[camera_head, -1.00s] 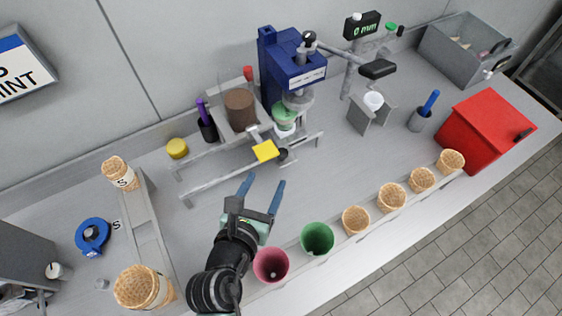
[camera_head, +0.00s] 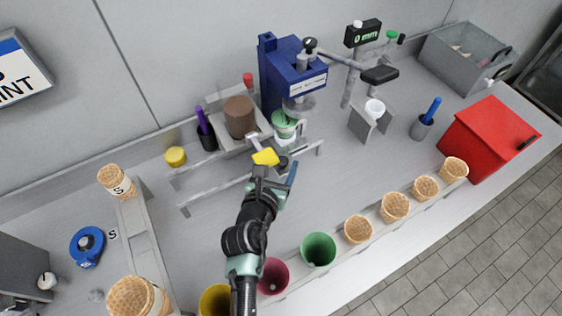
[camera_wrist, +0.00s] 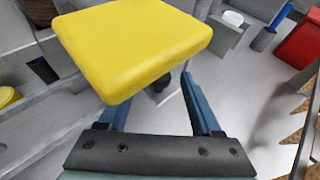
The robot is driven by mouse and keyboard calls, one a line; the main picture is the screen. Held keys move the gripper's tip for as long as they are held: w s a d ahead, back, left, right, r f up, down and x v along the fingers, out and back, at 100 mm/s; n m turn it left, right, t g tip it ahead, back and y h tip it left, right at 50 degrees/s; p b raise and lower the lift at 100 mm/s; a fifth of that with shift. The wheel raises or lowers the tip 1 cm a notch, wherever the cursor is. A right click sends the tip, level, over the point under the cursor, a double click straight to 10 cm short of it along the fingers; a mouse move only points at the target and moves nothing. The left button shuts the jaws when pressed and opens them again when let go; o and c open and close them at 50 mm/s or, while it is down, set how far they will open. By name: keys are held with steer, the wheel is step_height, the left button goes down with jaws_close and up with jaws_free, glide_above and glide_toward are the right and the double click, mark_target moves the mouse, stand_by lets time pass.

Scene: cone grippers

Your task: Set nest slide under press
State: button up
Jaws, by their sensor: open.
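The blue press (camera_head: 292,75) stands at the back of the bench. A green and white cup-like piece (camera_head: 284,124), perhaps the nest, sits below its head between two grey rails (camera_head: 215,192). A yellow pad (camera_head: 265,157) on a pale stem and a dark knob (camera_head: 283,162) are in front of it. My gripper (camera_head: 276,172) is open at the pad and knob. In the wrist view the yellow pad (camera_wrist: 135,45) covers the left fingertip. The dark knob (camera_wrist: 161,84) shows beyond the pad, between the blue fingers (camera_wrist: 155,105). Contact cannot be told.
A brown cylinder (camera_head: 239,117) stands left of the press. Wafer cones (camera_head: 395,206), a green cup (camera_head: 318,250) and a pink cup (camera_head: 273,276) line the front edge. A red box (camera_head: 488,140) is at right.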

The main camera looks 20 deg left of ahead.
steer(key=shift+w+f, duration=0.2)
steer(key=shift+w, duration=0.35)
jaws_close()
stand_by(1.1)
